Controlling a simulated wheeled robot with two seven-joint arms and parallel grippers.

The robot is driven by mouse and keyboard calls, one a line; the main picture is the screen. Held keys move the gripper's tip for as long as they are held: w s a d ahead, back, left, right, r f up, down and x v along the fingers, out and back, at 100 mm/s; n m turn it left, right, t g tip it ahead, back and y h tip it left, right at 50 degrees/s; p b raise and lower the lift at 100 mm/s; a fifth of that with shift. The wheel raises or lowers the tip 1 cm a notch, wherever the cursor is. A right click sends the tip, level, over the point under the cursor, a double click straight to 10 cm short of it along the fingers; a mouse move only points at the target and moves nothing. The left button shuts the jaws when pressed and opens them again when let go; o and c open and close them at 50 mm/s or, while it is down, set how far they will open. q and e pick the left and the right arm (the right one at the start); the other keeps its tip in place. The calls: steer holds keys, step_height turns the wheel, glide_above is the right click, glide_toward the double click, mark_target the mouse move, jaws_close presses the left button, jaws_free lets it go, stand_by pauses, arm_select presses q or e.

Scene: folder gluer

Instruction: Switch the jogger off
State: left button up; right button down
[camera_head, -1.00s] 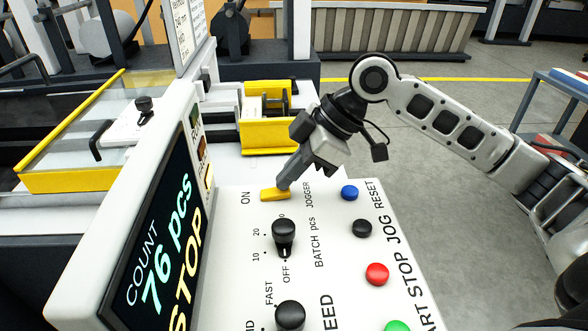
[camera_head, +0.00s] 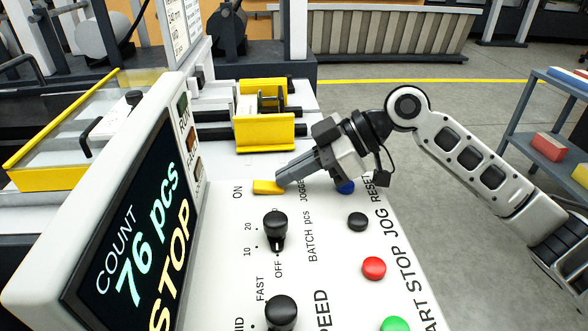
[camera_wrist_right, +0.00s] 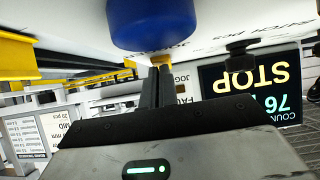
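The yellow jogger switch (camera_head: 267,187) lies on the white control panel, between the printed ON and the partly covered word JOGGER. It points toward the ON side. My right gripper (camera_head: 281,181) comes in from the right, tilted low over the panel, with its fingers together and their tips at the switch's right end. I cannot tell whether they touch it. In the right wrist view, the closed fingers (camera_wrist_right: 157,86) point at a bit of yellow (camera_wrist_right: 161,60), mostly hidden behind a large blue button. My left gripper is not in view.
The blue button (camera_head: 345,187) sits under my right gripper, partly covered. Black (camera_head: 358,221), red (camera_head: 374,268) and green (camera_head: 396,325) buttons line the panel's right side. A black batch knob (camera_head: 275,224) stands near the switch. The display (camera_head: 140,245) reads 76 pcs, STOP.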

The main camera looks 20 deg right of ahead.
steer(key=shift+a+r+p, duration=0.2)
steer(key=shift+r+p, duration=0.15)
steer(key=shift+p, duration=0.25)
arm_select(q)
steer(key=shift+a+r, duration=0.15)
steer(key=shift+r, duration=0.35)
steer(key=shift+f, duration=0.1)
arm_select(e)
steer(key=r+p, duration=0.3)
steer(key=shift+d+r, duration=0.2)
steer(key=shift+d, duration=0.05)
arm_select(q)
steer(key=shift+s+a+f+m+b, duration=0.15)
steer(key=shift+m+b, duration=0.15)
steer(key=shift+b, duration=0.45)
arm_select(e)
steer(key=v, duration=1)
steer(key=shift+r, duration=0.15)
